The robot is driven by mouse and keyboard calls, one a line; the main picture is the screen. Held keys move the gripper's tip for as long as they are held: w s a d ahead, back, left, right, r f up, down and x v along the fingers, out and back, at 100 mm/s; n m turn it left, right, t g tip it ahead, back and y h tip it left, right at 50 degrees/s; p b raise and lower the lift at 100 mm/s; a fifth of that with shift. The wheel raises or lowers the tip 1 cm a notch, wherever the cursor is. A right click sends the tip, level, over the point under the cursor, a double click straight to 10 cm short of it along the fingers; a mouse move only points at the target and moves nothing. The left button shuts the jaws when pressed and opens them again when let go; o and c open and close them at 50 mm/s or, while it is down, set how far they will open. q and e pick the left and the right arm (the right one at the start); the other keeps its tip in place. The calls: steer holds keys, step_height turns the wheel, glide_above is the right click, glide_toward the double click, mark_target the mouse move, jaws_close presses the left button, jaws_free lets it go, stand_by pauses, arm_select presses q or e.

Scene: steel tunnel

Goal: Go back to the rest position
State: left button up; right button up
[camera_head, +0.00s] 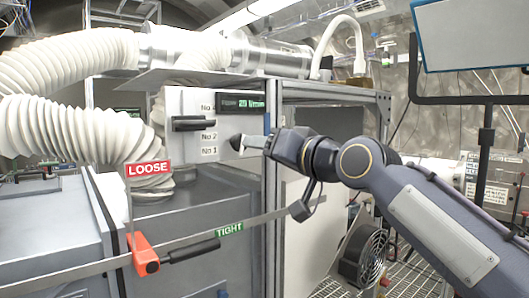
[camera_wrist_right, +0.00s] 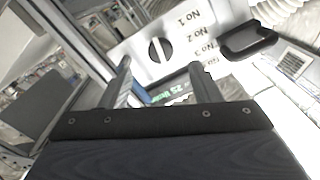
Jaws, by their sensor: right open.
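My right arm comes in from the right in the head view, and its gripper (camera_head: 252,142) is held in front of the white control panel (camera_head: 180,103). In the right wrist view the two fingers of the right gripper (camera_wrist_right: 161,68) are apart with nothing between them. A round dark knob (camera_wrist_right: 160,50) on the panel shows beyond the fingertips, beside the "No 1" label. The fingers look clear of it, but the exact gap cannot be told. My left gripper is not in view.
A black handle (camera_head: 193,123) and a green-lit display (camera_head: 241,104) are on the panel. A red lever (camera_head: 143,254) stands by a LOOSE sign (camera_head: 149,169); a TIGHT sign (camera_head: 229,229) is right of it. White hoses (camera_head: 68,62) fill the left. A monitor (camera_head: 470,35) hangs upper right.

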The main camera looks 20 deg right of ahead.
steer(key=s+f+g, duration=0.3)
steer(key=s+f, duration=0.6)
steer(key=f, duration=0.6)
steer(key=s+f+g+h, duration=0.1)
steer(key=s+f+g, duration=0.3)
steer(key=s+f, duration=0.5)
steer(key=s+d+f+g+h, duration=0.1)
steer(key=s+f+g, duration=0.3)
steer(key=s+f, duration=0.6)
step_height(320, 180, down, 11)
steer(key=shift+r, duration=0.15)
